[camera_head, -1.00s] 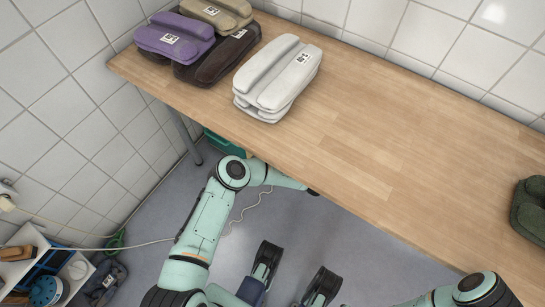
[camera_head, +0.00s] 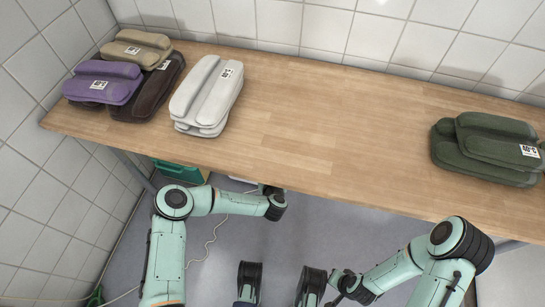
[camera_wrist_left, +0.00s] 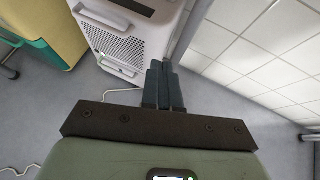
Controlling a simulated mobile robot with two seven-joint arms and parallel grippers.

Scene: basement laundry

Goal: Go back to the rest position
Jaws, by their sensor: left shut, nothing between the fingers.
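My left gripper (camera_wrist_left: 162,88) shows in the left wrist view with its two dark fingers together and nothing between them. A white perforated appliance casing stands beyond the fingertips. In the head view my left arm is bent below the table's front edge, and its gripper is hidden there. My right arm is bent at the lower right, with its forearm pointing left, and I cannot make out its gripper. The wooden table (camera_head: 330,130) runs along the tiled wall above both arms.
Folded purple (camera_head: 104,82), tan (camera_head: 135,48), dark brown (camera_head: 155,88) and white (camera_head: 207,95) laundry lies on the table's left. Dark green laundry (camera_head: 487,148) lies at its right. The table's middle is clear. The white casing (camera_wrist_left: 125,45) and a green-and-yellow container (camera_wrist_left: 50,35) stand on the floor.

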